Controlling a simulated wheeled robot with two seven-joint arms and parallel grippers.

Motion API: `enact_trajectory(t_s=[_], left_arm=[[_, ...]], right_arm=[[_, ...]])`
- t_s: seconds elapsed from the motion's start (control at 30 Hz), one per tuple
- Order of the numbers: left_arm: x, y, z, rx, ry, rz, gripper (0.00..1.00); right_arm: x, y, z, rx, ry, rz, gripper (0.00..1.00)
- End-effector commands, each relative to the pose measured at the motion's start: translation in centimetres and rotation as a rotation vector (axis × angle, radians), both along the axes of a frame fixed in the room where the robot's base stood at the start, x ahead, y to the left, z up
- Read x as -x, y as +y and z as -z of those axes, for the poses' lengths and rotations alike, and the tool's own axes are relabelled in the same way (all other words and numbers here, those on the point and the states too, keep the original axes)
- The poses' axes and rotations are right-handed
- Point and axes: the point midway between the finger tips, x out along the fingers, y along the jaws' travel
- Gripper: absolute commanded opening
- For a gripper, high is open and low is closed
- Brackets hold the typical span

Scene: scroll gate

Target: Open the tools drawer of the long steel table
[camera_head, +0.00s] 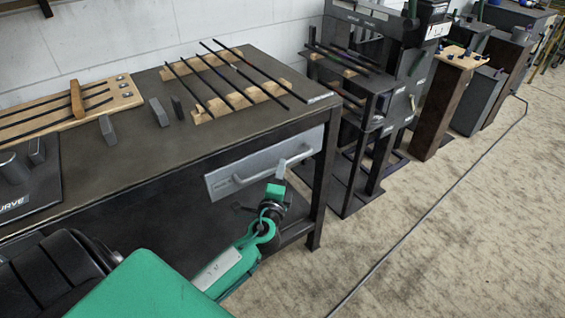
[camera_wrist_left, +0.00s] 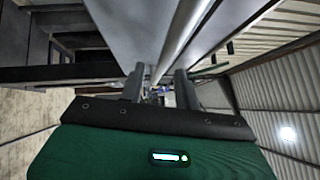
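The long steel table (camera_head: 145,164) stands at the left in the head view. Its grey drawer front (camera_head: 222,180) is under the tabletop at the right end, with a long bar handle (camera_head: 262,172) across it. The drawer looks shut; any label is too small to read. My left gripper (camera_head: 284,180) is at the handle, in front of the drawer. In the left wrist view, my left gripper (camera_wrist_left: 160,80) has its two fingers apart, with the pale handle bar (camera_wrist_left: 186,30) running towards the space between them. Contact cannot be told. My right gripper is not in view.
Dark rods on wooden racks (camera_head: 268,93), grey blocks (camera_head: 107,130) and a slotted wooden board (camera_head: 92,103) lie on the tabletop. A black machine stand (camera_head: 372,110) is just right of the table.

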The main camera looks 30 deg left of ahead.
Motion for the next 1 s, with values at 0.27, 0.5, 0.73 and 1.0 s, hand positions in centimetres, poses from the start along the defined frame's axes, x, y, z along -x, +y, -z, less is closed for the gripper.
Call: enact_trajectory(t_s=[0.27,0.5,0.73,1.0], left_arm=[[-2.6,1.0,-0.4,0.0,0.0,0.001,0.33],[-2.9,1.1,-0.4,0.0,0.0,0.001,0.33],[-2.9,1.1,-0.4,0.0,0.0,0.001,0.07],[-2.9,1.1,-0.4,0.001,0.001,0.001,0.0]], right_arm=[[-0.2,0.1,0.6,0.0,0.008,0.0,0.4],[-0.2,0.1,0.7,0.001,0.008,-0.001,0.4],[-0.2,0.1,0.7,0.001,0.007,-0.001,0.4],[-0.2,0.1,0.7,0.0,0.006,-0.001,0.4]])
